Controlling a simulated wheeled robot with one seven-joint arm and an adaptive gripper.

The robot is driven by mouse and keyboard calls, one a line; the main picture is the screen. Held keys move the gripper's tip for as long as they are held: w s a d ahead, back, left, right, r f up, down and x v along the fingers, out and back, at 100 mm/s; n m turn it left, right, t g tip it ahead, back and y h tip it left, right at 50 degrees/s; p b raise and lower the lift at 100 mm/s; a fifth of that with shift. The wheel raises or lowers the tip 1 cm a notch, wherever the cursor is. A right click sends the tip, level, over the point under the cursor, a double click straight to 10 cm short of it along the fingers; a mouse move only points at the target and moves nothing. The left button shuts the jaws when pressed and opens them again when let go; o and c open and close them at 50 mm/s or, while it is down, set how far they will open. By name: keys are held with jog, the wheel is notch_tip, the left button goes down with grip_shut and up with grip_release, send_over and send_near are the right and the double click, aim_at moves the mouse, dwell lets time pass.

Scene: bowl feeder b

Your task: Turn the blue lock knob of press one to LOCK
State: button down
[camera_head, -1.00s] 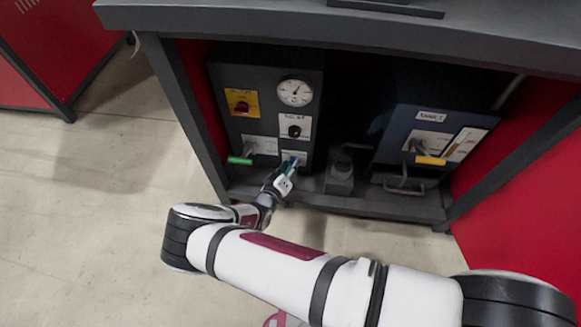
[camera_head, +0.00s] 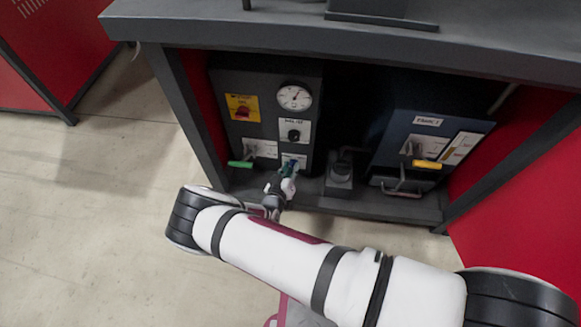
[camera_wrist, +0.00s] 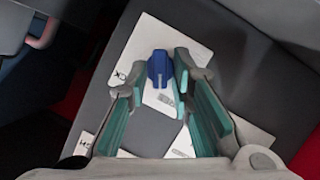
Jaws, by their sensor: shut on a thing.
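The blue lock knob (camera_wrist: 158,70) sits on a white label plate (camera_wrist: 148,45) in the wrist view. My gripper (camera_wrist: 160,82) has its teal fingers on either side of the knob and is shut on it. The right finger is close against the knob. The plate's lettering is partly legible at its left edge. In the head view my gripper (camera_head: 289,170) is at the lower label of the dark left press panel (camera_head: 265,108); the fingers mostly hide the knob there.
Above are a round gauge (camera_head: 294,97), a black knob (camera_head: 294,134) and a red switch on a yellow plate (camera_head: 243,107). A green-handled lever (camera_head: 240,163) is close on the left. A grey block (camera_head: 341,172) and blue unit (camera_head: 422,150) stand right. The bench top (camera_head: 350,32) overhangs.

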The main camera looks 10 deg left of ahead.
jog(key=shift+w+d+m+t+y+p, duration=0.1)
jog(key=shift+d+m+t+y+p, duration=0.1)
jog(key=shift+m+y+p, duration=1.2)
jog(key=shift+d+m+t+y+p, duration=0.1)
jog(key=shift+d+m+y+p, duration=0.15)
jog(key=shift+m+y+p, duration=1.15)
jog(key=shift+w+d+m+t+y+p, duration=0.15)
jog(key=shift+m+y+p, duration=0.4)
jog(key=shift+m, duration=1.65)
jog(key=shift+s, duration=0.1)
jog(key=c, duration=1.6)
grip_release()
jog(key=shift+c, duration=0.2)
jog(key=shift+s, duration=0.1)
jog(key=v, duration=1.2)
